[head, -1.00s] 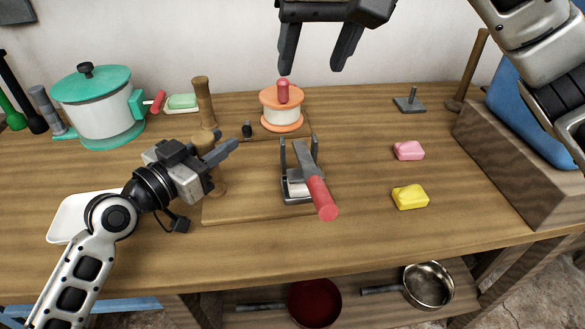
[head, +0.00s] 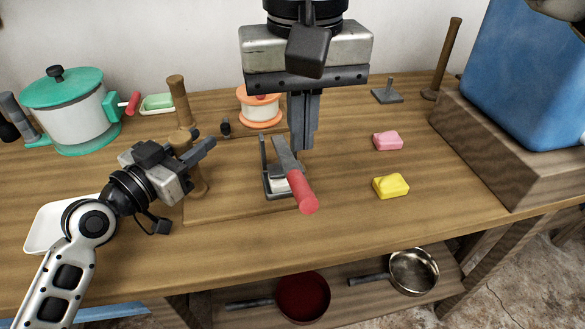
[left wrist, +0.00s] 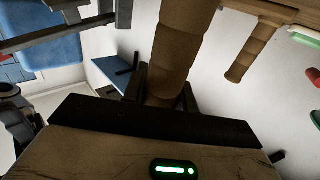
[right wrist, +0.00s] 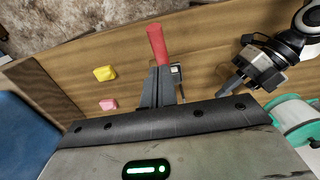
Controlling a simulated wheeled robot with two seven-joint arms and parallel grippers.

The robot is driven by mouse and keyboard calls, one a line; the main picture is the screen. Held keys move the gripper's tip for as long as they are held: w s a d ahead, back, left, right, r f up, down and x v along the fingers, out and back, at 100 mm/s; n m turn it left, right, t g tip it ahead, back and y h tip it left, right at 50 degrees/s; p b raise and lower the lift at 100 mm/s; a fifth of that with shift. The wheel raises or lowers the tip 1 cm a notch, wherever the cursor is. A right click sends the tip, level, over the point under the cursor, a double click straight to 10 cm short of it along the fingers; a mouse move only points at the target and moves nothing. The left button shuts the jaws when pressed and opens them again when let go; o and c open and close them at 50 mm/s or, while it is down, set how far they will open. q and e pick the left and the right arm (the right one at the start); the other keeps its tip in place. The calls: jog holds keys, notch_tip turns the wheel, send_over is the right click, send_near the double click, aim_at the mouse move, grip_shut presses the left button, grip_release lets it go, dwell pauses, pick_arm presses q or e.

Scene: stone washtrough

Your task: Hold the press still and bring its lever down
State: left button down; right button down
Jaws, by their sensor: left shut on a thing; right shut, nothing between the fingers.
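The press has a wooden board (head: 235,206), a grey metal frame (head: 265,178) and a lever with a red handle (head: 302,190). The lever slants up from the frame, with its red end toward the front edge. My left gripper (head: 204,143) is shut on the near wooden post (head: 188,170) at the board's left side; the post also shows in the left wrist view (left wrist: 180,45). My right gripper (head: 304,145) is shut and empty, pointing down just behind and right of the lever. The right wrist view shows the red handle (right wrist: 157,42) beyond its fingers.
A pink soap (head: 388,140) and a yellow soap (head: 391,186) lie to the right. An orange-rimmed spool (head: 260,112) stands behind the press, a teal-lidded pot (head: 72,115) at the back left. A wooden-sided trough (head: 490,150) with a blue block bounds the right.

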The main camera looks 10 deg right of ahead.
aim_at(301, 182)
pick_arm(q)
jog(key=shift+d+f, duration=0.1)
jog(key=shift+f, duration=0.15)
pick_arm(e)
jog(key=shift+f, duration=3.05)
pick_arm(q)
jog(key=shift+s, duration=0.1)
pick_arm(e)
jog(key=shift+s+f, duration=0.15)
jog(key=shift+f, duration=1.5)
jog(key=shift+r, duration=4.6)
pick_arm(q)
jog(key=c, duration=1)
grip_release()
jog(key=shift+r, duration=0.1)
jog(key=shift+c, duration=0.2)
